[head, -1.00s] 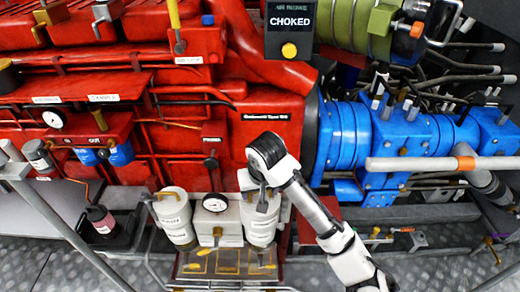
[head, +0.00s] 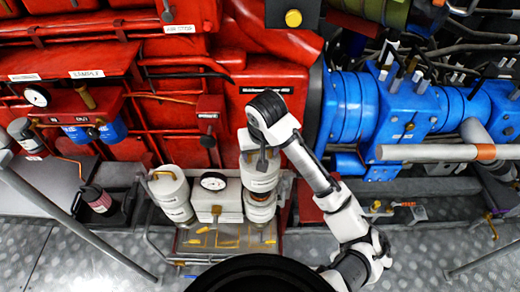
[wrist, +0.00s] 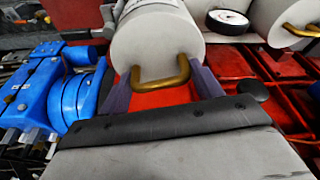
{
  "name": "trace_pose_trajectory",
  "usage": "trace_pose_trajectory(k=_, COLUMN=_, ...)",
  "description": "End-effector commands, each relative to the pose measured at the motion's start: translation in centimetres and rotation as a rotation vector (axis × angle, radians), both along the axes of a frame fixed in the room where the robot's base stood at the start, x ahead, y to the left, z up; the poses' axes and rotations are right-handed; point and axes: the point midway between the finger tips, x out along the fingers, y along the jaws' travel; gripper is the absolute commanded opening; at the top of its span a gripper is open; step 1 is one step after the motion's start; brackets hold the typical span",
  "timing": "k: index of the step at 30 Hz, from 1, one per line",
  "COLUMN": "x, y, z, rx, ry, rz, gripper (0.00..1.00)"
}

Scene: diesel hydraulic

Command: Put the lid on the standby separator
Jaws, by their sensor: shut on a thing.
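My gripper (wrist: 162,76) is shut on the brass handle (wrist: 160,80) of a white cylindrical lid (wrist: 158,35), one finger on each side of it. In the head view the lid (head: 258,180) is upright, above the white body of the right-hand separator (head: 260,213). A brownish band shows between the two; I cannot tell whether they touch. The left-hand separator (head: 170,195) is white with a brass handle on top. The label wording is too small to read.
A round gauge (head: 213,182) sits between the two separators, close to the lid. The red engine (head: 270,100) rises behind, and blue machinery (head: 400,115) is on the right. A dark bottle (head: 97,198) stands at the left. A pipe rail runs in front.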

Motion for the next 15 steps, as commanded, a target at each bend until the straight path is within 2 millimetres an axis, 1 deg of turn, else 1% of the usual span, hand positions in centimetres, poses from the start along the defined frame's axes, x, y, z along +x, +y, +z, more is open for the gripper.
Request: trace_pose_trajectory(k=15, x=0.0, y=0.0, z=-3.2, rx=0.001, ry=0.000, rz=-0.001, gripper=0.16)
